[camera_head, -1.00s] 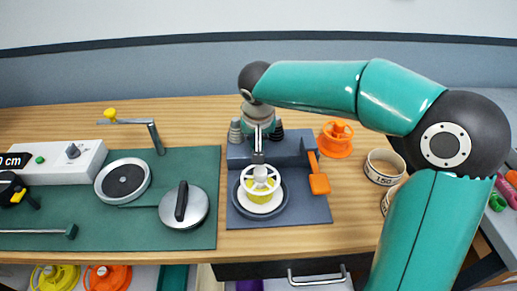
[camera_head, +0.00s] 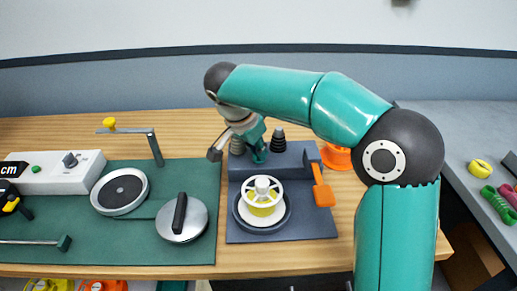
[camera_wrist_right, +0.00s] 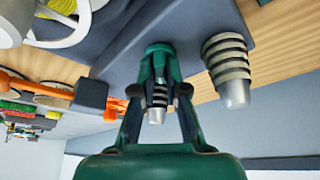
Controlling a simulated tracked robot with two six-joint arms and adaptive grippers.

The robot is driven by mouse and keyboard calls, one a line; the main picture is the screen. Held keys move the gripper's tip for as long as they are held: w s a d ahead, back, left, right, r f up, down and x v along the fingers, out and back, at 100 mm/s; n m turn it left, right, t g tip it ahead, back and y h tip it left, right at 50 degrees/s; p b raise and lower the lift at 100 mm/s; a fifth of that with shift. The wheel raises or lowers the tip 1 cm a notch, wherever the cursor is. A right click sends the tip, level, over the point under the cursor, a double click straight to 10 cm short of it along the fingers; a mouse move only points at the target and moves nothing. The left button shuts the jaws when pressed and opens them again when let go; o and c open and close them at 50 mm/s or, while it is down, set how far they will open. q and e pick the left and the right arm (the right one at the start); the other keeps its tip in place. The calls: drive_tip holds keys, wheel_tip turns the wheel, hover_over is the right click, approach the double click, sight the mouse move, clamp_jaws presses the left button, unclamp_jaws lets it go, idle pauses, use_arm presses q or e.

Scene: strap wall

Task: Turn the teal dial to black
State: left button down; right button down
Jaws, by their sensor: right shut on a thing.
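My right gripper (camera_head: 258,155) comes down between two stepped cones onto the grey fixture. In the right wrist view its fingertips (camera_wrist_right: 160,72) meet close together at the fixture's surface, shut on a small teal part that I take to be the teal dial (camera_wrist_right: 158,50). The fingers largely hide the dial, and its pointer and any black mark cannot be made out. My left gripper is not in view.
A white spoked wheel (camera_head: 262,185) stands on the fixture (camera_head: 315,225), in front of the gripper. An orange lever (camera_head: 323,190) is at its right. Stepped cones (camera_head: 278,140) flank the gripper closely.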

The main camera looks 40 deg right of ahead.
idle(0.5)
drive_tip(key=c, duration=1.2)
unclamp_jaws()
drive_tip(key=v, duration=1.2)
drive_tip(key=shift+f, duration=0.1)
